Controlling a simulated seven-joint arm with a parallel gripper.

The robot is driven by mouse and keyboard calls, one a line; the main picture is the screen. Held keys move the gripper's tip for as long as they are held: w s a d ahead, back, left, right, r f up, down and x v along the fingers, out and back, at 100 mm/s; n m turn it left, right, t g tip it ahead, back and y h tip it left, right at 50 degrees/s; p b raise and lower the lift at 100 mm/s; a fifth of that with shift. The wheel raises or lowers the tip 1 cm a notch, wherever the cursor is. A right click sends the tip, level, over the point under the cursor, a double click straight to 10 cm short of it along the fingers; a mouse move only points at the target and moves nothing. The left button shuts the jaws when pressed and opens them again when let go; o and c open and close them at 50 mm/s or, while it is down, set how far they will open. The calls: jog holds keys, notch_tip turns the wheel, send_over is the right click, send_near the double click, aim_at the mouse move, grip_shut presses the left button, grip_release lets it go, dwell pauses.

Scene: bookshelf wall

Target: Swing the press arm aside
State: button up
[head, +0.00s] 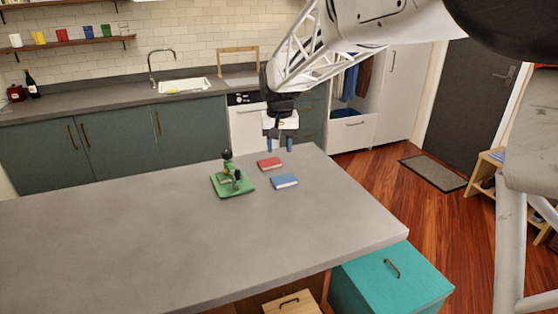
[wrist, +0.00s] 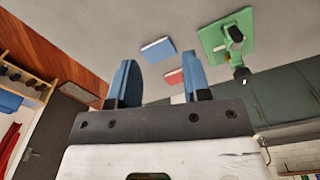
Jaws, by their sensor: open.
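A green press (head: 232,183) with a flat base stands on the grey counter (head: 130,240). Its arm carries a black knob (head: 227,155) at the top. In the wrist view the press (wrist: 228,42) is at the upper right, with dark round parts on it. My gripper (head: 279,145) hangs above the far edge of the counter, behind and to the right of the press and apart from it. Its two blue fingers (wrist: 160,85) are spread open with nothing between them.
A red book (head: 269,163) and a blue book (head: 285,181) lie on the counter right of the press; the blue book (wrist: 158,50) and red book (wrist: 175,77) also show in the wrist view. The counter's left and front are clear. A teal cabinet (head: 385,285) stands below its right edge.

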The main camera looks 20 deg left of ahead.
jog(key=n, duration=0.1)
send_over(237, 170)
notch_tip(237, 170, down, 5)
jog(key=shift+f, duration=0.15)
jog(key=shift+f, duration=3.75)
grip_shut()
